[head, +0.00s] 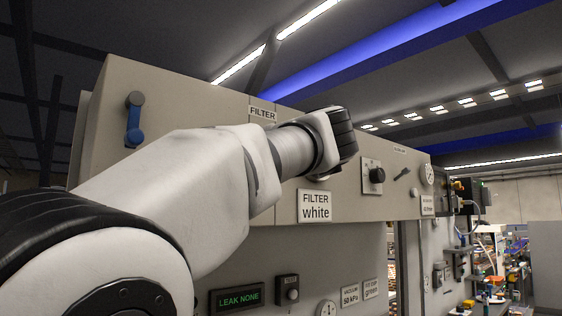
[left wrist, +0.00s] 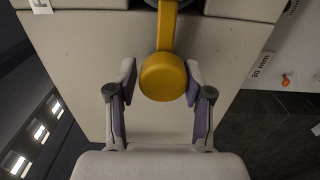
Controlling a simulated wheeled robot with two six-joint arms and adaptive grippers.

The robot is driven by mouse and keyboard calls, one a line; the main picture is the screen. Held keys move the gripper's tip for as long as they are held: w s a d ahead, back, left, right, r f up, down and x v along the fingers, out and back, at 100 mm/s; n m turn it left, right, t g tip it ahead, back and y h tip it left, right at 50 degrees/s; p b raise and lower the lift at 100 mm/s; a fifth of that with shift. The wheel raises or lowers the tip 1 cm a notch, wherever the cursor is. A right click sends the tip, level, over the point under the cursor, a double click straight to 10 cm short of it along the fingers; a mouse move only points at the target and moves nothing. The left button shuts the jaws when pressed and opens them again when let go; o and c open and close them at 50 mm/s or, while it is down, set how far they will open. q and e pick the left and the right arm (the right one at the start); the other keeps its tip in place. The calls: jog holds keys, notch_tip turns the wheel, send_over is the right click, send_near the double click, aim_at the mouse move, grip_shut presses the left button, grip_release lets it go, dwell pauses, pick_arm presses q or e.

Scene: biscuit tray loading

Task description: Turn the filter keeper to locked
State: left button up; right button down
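In the left wrist view a yellow lever with a round knob (left wrist: 163,77) hangs from a dark round mount at the top edge; I take it for the filter keeper, though its own label is not readable. My left gripper (left wrist: 160,66) is open, with one finger on each side of the knob and a small gap on both sides. In the head view my left arm reaches across the beige cabinet (head: 200,105) and hides the keeper and the fingers. A "FILTER" label (head: 262,114) and a "FILTER white" label (head: 314,206) show there. My right gripper is not in view.
A blue lever (head: 134,127) is at the cabinet's left. A black knob (head: 377,175) and a small dark lever (head: 402,174) are right of my wrist. A "LEAK NONE" display (head: 238,297) sits below. A "30 mm" label (left wrist: 262,66) shows in the left wrist view.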

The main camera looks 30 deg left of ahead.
pick_arm(q)
jog(key=shift+o, duration=0.7)
jog(key=shift+w+a+f, duration=0.1)
jog(key=shift+w, duration=0.05)
jog(key=v, duration=0.7)
jog(key=shift+d, duration=0.25)
